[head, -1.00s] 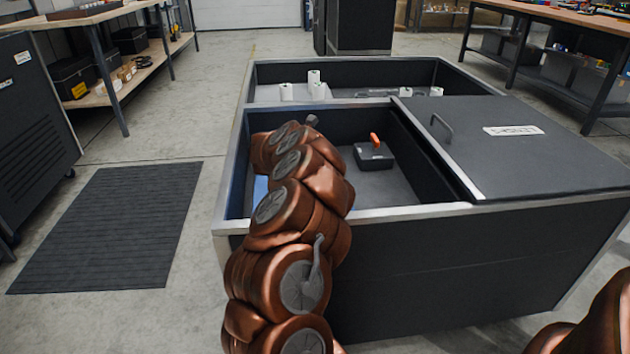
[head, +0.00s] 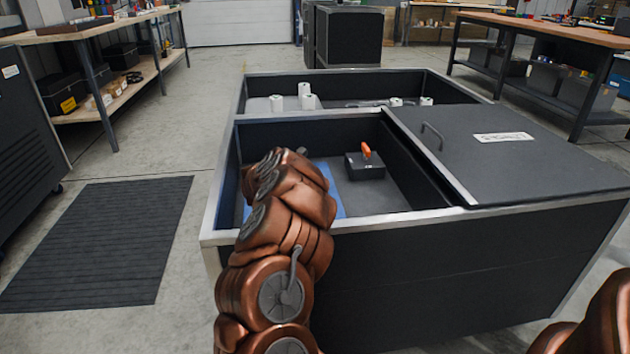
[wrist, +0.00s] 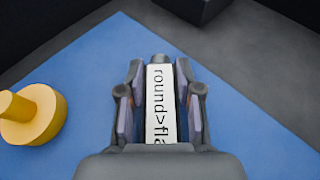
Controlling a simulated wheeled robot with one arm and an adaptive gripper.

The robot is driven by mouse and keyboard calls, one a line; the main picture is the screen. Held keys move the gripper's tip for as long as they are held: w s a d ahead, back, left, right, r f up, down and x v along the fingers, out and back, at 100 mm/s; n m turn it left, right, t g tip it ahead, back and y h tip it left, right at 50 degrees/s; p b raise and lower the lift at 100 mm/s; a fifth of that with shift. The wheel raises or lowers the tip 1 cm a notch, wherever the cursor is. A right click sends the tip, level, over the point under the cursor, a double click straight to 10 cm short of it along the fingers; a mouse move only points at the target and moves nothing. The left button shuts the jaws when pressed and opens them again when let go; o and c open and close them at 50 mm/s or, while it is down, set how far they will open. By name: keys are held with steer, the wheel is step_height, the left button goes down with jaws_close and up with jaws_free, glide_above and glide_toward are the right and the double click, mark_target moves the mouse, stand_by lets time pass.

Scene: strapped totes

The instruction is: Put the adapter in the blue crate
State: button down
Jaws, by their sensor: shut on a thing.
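My gripper (wrist: 160,78) is shut on a grey adapter (wrist: 160,105) with a white label reading "round>fla", the rest cut off by the gripper. The adapter lies between the two fingers, over a flat blue surface. In the head view my arm hides most of the gripper and the adapter. The blue surface (head: 331,190) shows there as a strip on the floor of the open black compartment. I cannot make out a separate blue crate with walls. A yellow round piece with a stem (wrist: 38,118) lies on the blue surface, left of the gripper.
A black box with an orange handle (head: 365,168) stands on the compartment floor, right of my arm. The compartment has a pale metal rim (head: 400,217). A closed grey lid (head: 510,165) covers the right side. White rolls (head: 305,98) stand in the rear compartment.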

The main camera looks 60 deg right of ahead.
steer(key=shift+f, duration=0.15)
steer(key=c, duration=0.8)
jaws_free()
steer(key=shift+o, duration=0.2)
